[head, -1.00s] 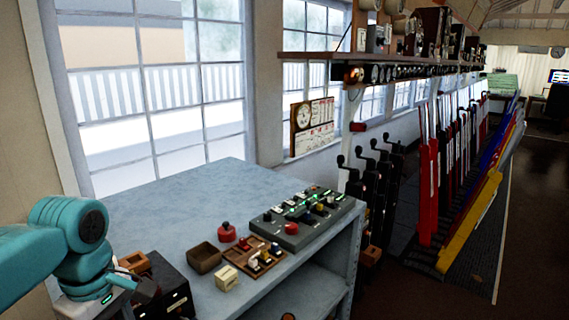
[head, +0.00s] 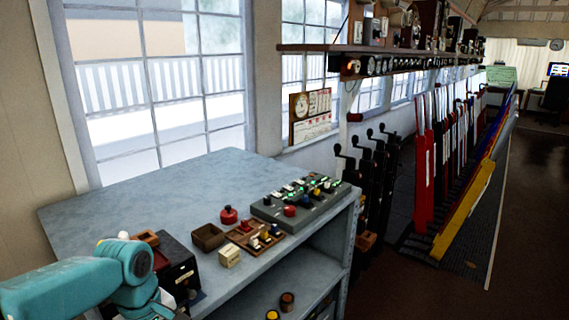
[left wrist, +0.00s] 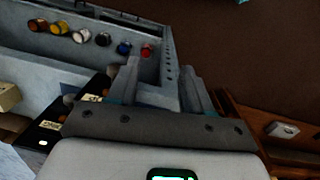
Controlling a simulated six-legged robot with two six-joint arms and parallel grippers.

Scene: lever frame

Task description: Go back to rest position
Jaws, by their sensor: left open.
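My left arm (head: 70,290) comes in at the lower left of the head view, bent beside the near left corner of the grey bench (head: 120,190). Its gripper is not clearly seen there. In the left wrist view my left gripper (left wrist: 162,85) shows two grey fingers spread apart, with nothing between them. Beyond them is a bench shelf (left wrist: 85,65) with a row of coloured round pots. I cannot tell how far the fingers are from it. My right gripper is in neither view.
A black box (head: 180,270) stands close to my left arm. The bench top holds a grey switch panel (head: 265,208), a red button (head: 228,215), a wooden tray and a cream block (head: 229,257).

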